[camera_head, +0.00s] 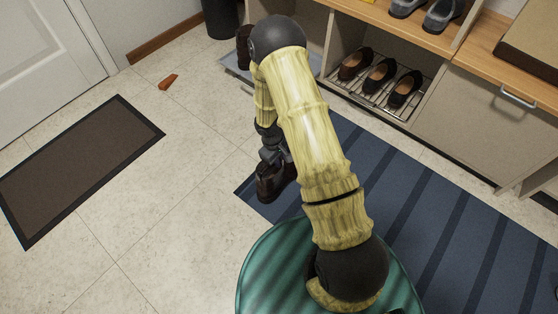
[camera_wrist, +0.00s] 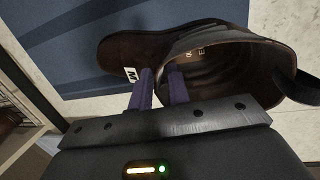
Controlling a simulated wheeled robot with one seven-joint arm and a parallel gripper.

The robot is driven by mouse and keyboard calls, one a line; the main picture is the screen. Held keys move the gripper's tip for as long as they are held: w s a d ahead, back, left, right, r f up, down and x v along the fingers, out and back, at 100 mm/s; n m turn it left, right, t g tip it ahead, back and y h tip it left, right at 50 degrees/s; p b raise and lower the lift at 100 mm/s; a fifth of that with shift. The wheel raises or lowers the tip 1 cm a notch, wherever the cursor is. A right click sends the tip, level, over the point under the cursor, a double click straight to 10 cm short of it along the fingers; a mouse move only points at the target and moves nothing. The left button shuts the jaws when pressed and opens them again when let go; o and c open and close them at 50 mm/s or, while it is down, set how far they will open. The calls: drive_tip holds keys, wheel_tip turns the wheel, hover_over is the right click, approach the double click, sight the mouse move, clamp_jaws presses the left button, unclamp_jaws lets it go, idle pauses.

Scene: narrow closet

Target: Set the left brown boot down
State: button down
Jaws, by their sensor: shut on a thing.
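A dark brown boot (camera_head: 270,184) hangs or rests below my gripper (camera_head: 271,155), near the corner of the blue striped mat; I cannot tell whether its sole touches down. In the wrist view the boot (camera_wrist: 128,50) has its toe to the left, a white label with an M, and its open shaft to the right. My gripper (camera_wrist: 163,88) is shut on the shaft wall, one purple finger outside and one within the opening. Another dark brown item, likely the other boot (camera_head: 243,42), stands on a grey tray (camera_head: 234,67), mostly hidden behind my arm.
The blue striped mat (camera_head: 430,215) lies at right. A brown doormat (camera_head: 75,165) lies at left with clear tile between. A shoe rack (camera_head: 370,95) holds dark shoes under a wooden bench. An orange wedge (camera_head: 168,82) lies on the floor. A black bin (camera_head: 220,18) stands behind.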

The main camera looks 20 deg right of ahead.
drive_tip(key=shift+s+a+r, duration=0.1)
drive_tip(key=shift+s, duration=0.05)
drive_tip(key=shift+d+f, duration=0.2)
drive_tip(key=shift+d, duration=0.15)
drive_tip(key=c, duration=1.3)
unclamp_jaws()
drive_tip(key=shift+a, duration=0.2)
drive_tip(key=r+p, duration=0.2)
drive_tip(key=r, duration=0.2)
drive_tip(key=a+r+p, duration=0.1)
drive_tip(key=r+p, duration=0.1)
drive_tip(key=r, duration=0.2)
drive_tip(key=a+r+p, duration=0.1)
drive_tip(key=r+p, duration=0.2)
drive_tip(key=r, duration=0.1)
drive_tip(key=shift+a+r, duration=0.1)
